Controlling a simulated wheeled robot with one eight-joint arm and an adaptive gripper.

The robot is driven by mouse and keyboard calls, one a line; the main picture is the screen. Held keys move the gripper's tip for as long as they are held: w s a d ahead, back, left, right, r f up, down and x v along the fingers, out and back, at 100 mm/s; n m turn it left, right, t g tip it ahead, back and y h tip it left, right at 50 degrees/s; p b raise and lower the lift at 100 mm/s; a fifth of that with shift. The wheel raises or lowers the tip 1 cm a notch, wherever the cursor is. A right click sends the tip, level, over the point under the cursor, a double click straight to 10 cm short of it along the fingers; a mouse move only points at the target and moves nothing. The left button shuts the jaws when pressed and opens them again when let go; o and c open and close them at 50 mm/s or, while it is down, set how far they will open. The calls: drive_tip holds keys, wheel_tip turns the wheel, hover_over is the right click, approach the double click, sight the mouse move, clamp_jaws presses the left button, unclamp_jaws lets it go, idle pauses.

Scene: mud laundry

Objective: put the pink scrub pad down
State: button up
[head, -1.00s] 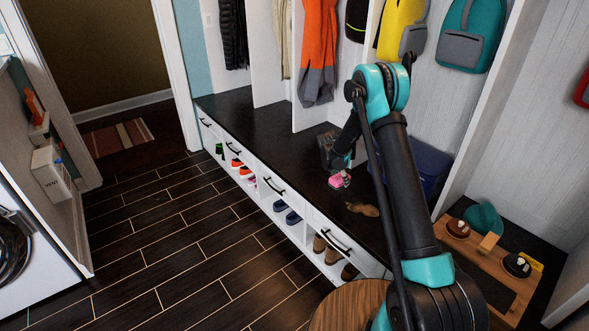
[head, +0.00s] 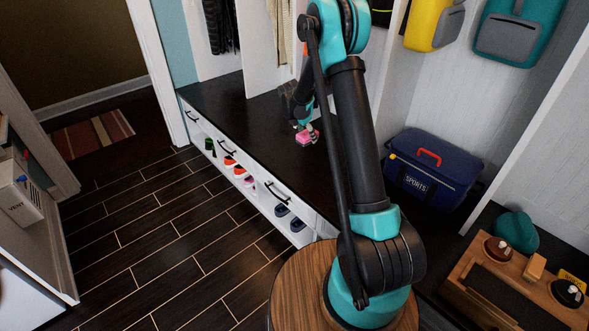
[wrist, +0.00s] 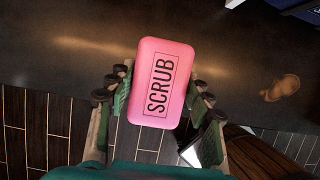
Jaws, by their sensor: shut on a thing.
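The pink scrub pad (wrist: 178,65), a rounded block with "SCRUB" printed on it, is between the fingers of my gripper (wrist: 160,100) in the wrist view. My gripper is shut on it. In the head view the pad (head: 304,137) is small and pink below my gripper (head: 307,128), over the dark bench top (head: 262,125) near its front edge. In the wrist view the bench top (wrist: 60,55) lies beyond the pad. I cannot tell how high the pad is above the bench. My arm hides part of the bench.
A tan object (wrist: 279,88) lies on the bench, right of the pad in the wrist view. A blue "SPORTS" box (head: 435,168) stands at the right, with a wooden tray (head: 470,280) nearer. Shoes (head: 233,166) sit in cubbies below the bench. Bench left of the gripper looks clear.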

sight(307, 173)
drive_tip(key=shift+w+a+f, duration=0.1)
drive_tip(key=shift+w+f, duration=0.05)
drive_tip(key=shift+f, duration=0.2)
wheel_tip(307, 173, down, 19)
drive_tip(key=shift+f, duration=0.1)
idle(0.3)
drive_tip(key=o, duration=1.1)
drive_tip(key=shift+f, duration=0.15)
